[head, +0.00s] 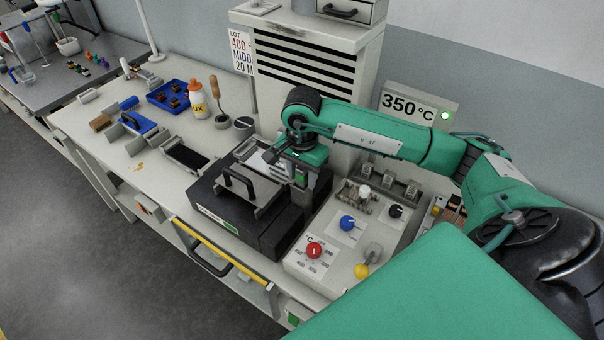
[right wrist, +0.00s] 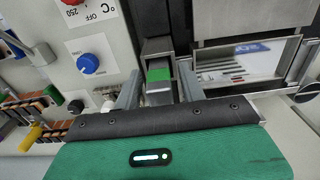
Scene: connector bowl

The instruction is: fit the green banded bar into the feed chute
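The green banded bar (right wrist: 159,75) is grey with a bright green band. In the right wrist view it lies in line with a narrow grey channel, apparently the feed chute (right wrist: 157,46), beside the dark machine. My right gripper (right wrist: 159,84) has one finger on each side of the bar, with a small gap showing on both sides, so it looks open around it. In the head view my right gripper (head: 302,178) points down at the machine's right back corner, and the green band shows between its fingers. How deep the bar sits is hidden. My left gripper is out of view.
The dark machine (head: 262,232) with a handled lid stands left of the control panel (head: 325,262), which has red, blue and black knobs. A tall slatted cabinet (head: 300,60) stands behind. A glue bottle (head: 199,98) and blue tray (head: 168,97) are farther left.

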